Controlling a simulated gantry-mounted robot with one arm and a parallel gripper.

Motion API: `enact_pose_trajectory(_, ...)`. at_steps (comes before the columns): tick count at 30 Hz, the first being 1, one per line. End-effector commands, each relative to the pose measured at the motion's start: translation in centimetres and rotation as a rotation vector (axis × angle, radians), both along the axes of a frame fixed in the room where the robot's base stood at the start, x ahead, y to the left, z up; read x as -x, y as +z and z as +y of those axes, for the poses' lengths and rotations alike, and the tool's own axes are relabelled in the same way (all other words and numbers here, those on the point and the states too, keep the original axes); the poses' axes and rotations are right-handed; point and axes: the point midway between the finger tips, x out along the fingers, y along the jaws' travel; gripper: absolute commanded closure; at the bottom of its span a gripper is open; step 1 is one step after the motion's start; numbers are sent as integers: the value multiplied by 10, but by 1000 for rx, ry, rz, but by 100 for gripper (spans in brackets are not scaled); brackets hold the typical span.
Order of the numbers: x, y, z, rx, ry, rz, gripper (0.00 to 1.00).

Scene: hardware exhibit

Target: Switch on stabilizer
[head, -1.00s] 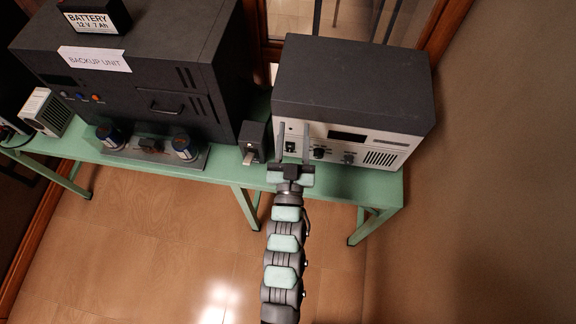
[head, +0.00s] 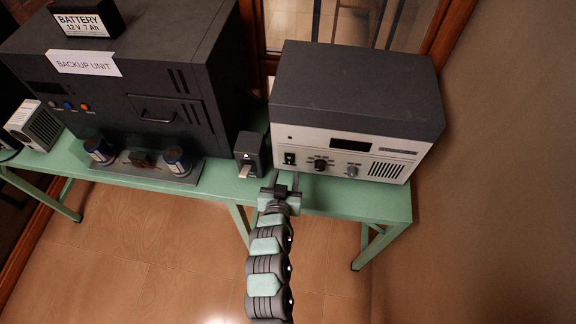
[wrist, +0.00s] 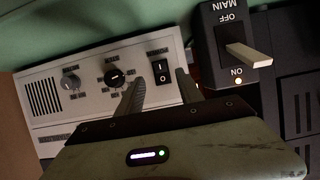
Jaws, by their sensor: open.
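The stabilizer is most likely the box with a dark top and pale front panel (head: 357,95) at the right of the bench. Its display (head: 350,146) is dark. A black rocker switch (head: 290,158) sits at the panel's left end; in the wrist view the rocker (wrist: 161,72) shows I and O marks, and which side is pressed cannot be told. My gripper (head: 286,179) is open and empty, in front of and below the rocker in the head view. In the wrist view its two fingers (wrist: 159,80) appear either side of the rocker, apparently short of the panel.
A MAIN switch box (head: 250,152) stands just left of the stabilizer; its lever (wrist: 248,55) is toward ON beside a lit lamp. Two knobs (head: 336,167) are right of the rocker. A large backup unit (head: 130,75) fills the left. Floor in front is clear.

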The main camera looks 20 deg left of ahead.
Motion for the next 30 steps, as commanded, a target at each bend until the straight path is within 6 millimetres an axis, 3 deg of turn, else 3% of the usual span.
enact_pose_trajectory(3,-20,-6,6,1,2,-3,56)
enact_pose_trajectory(10,-42,-16,12,0,1,-2,56)
enact_pose_trajectory(23,-49,-19,13,-2,2,-5,56)
enact_pose_trajectory(30,-48,-19,13,-2,2,-5,75)
